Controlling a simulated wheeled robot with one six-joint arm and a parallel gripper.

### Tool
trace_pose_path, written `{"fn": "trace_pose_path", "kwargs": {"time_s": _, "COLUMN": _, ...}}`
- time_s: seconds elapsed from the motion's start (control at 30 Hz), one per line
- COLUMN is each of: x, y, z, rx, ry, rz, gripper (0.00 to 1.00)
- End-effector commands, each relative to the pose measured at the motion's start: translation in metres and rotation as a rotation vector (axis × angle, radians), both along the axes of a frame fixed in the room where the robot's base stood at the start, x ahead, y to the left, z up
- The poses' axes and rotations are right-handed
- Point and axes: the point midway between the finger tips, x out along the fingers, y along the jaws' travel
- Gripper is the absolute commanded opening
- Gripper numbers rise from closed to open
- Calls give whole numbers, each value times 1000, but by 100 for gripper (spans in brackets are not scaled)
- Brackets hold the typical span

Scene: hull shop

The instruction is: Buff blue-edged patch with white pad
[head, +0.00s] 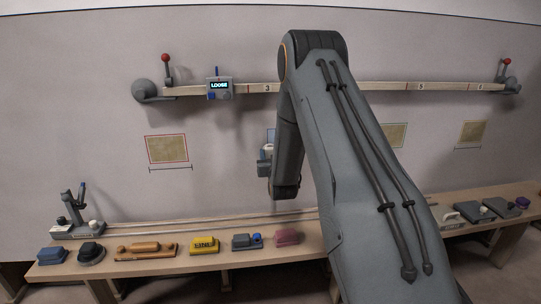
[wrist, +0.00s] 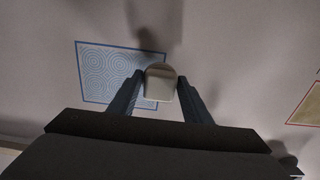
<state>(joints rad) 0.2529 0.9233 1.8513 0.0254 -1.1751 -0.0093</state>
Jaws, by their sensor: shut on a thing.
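The blue-edged patch (wrist: 105,72) is on the pale wall in the wrist view. Its face shows rows of pale circular swirl marks. In the head view only a sliver of this patch (head: 270,134) shows beside my arm. My gripper (wrist: 160,88) is shut on a pale, rounded block, seemingly the white pad (wrist: 160,76), over the patch's right edge. Whether the pad touches the wall cannot be told. In the head view my gripper (head: 264,163) is partly hidden by my arm.
A red-edged tan patch (head: 167,149) is on the wall to the left. Two more tan patches (head: 472,134) are at right. A rail (head: 380,87) crosses above, with a box (head: 219,88) reading "LOOSE". A bench (head: 140,262) below holds several tools, including a yellow block (head: 204,245).

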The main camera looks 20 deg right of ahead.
Motion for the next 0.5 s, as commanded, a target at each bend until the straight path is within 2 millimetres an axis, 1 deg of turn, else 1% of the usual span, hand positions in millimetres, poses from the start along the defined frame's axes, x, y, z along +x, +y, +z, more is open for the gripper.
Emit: {"fn": "trace_pose_path", "kwargs": {"time_s": 0.5, "x": 7, "y": -2, "z": 0, "rx": 0, "ry": -1, "rz": 0, "gripper": 25}}
